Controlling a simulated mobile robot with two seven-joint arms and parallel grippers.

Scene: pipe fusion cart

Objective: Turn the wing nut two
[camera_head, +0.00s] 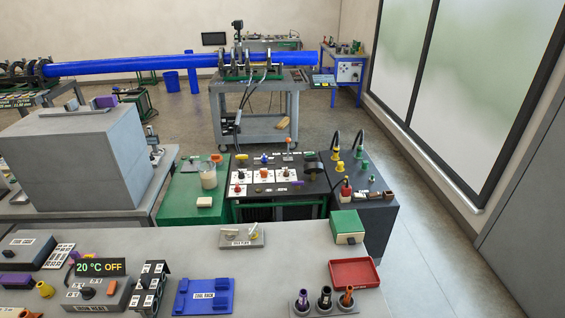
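No wing nut can be made out for certain at this size. A small labelled metal plate (242,236) with a small upright fitting lies on the near grey bench (290,275). A black panel (275,199) with several coloured knobs, levers and white labels stands beyond the bench. Further back, a pipe clamping machine (250,64) sits on a grey cart (262,108) and holds a long blue pipe (140,63). Neither of my grippers shows in the head view.
A grey box (75,155) stands at the left. The near bench carries a blue tool rack (203,297), a red tray (354,273), a green-topped box (346,226) and a control box reading "20 °C OFF" (100,267). Open floor (425,220) lies at the right.

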